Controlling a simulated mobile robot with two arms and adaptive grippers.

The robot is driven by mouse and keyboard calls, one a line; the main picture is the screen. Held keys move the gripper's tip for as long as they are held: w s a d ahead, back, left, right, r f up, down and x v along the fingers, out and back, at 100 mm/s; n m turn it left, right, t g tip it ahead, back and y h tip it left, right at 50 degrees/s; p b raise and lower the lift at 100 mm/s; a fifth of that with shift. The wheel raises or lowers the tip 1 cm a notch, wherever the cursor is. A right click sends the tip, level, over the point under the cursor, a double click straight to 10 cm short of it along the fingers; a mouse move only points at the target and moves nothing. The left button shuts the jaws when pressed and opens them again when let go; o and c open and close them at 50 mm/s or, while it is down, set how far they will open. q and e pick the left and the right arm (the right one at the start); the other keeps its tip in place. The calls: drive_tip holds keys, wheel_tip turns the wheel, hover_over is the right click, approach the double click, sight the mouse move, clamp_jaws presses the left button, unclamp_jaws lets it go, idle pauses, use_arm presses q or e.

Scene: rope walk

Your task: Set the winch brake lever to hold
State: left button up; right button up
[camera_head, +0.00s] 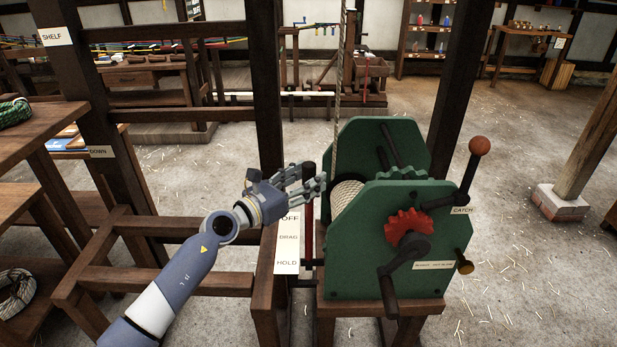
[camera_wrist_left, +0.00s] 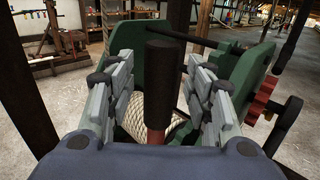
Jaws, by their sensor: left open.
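The winch brake lever (camera_head: 308,228) is a red rod with a black grip, standing about upright beside the winch. Its grip is level with or above the OFF end of the white label plate (camera_head: 287,240), which reads OFF, DRAG, HOLD from top to bottom. My left gripper (camera_head: 313,178) is at the lever's top, open, with its fingers on either side of the grip. In the left wrist view the black grip (camera_wrist_left: 161,75) stands between the two spread fingers, with gaps on both sides. The green winch (camera_head: 345,270) holds a rope drum (camera_head: 345,195). My right gripper is out of view.
A catch lever with an orange knob (camera_head: 480,146), a red gear (camera_head: 408,224) and a black crank (camera_head: 405,255) are on the winch's right side. Dark posts (camera_head: 265,90) stand behind. A low wooden frame (camera_head: 185,226) lies left of the winch.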

use_arm(q)
drive_tip(key=shift+w+d, duration=0.35)
clamp_jaws()
